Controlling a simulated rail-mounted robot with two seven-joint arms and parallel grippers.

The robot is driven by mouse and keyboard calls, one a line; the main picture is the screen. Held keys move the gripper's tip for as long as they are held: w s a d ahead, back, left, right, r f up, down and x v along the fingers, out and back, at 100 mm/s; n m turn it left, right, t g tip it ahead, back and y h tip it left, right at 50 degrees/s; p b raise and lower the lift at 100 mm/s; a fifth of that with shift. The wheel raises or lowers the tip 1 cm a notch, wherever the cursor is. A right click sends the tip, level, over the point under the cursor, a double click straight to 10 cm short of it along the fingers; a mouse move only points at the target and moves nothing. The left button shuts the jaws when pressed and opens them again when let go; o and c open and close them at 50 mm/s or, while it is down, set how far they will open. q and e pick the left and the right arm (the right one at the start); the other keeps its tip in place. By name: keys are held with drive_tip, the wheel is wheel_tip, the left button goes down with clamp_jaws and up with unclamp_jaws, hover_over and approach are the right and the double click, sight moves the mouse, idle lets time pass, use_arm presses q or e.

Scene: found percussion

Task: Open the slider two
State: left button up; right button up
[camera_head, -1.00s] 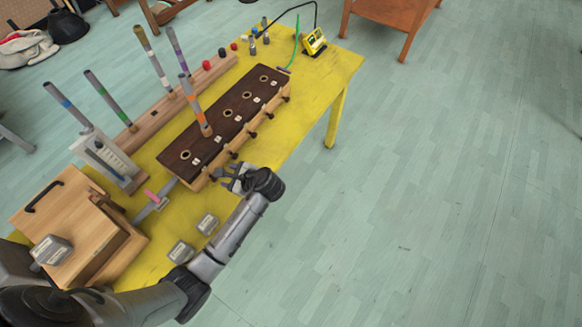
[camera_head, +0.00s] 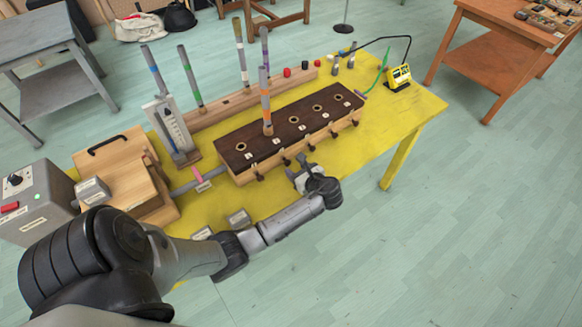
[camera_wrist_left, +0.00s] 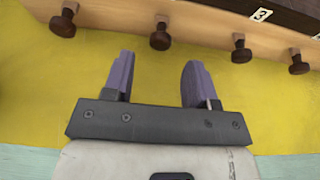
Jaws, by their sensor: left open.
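A long box with a dark, numbered top (camera_head: 290,123) stands on the yellow table, with a row of dark slider knobs along its light wooden front. My left gripper (camera_head: 300,173) is open and empty in front of this row, near its left part. In the left wrist view the open fingers (camera_wrist_left: 157,80) point at the slider two knob (camera_wrist_left: 160,38), which lies just beyond the fingertips and between their lines, not touched. The slider three knob (camera_wrist_left: 240,50), near a "3" label, is to its right. Another knob (camera_wrist_left: 64,22) is to its left. My right gripper is out of view.
A striped tube (camera_head: 265,100) stands in the dark top. Behind it is a wooden rack (camera_head: 225,105) with several tubes. Wooden boxes (camera_head: 115,170) and small grey blocks (camera_head: 238,219) are at the left. Bare yellow table (camera_wrist_left: 40,100) lies under the gripper.

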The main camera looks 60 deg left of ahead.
sight(289, 164)
use_arm(q)
drive_tip(key=shift+b+x, duration=0.35)
drive_tip(key=shift+x, duration=1.7)
clamp_jaws()
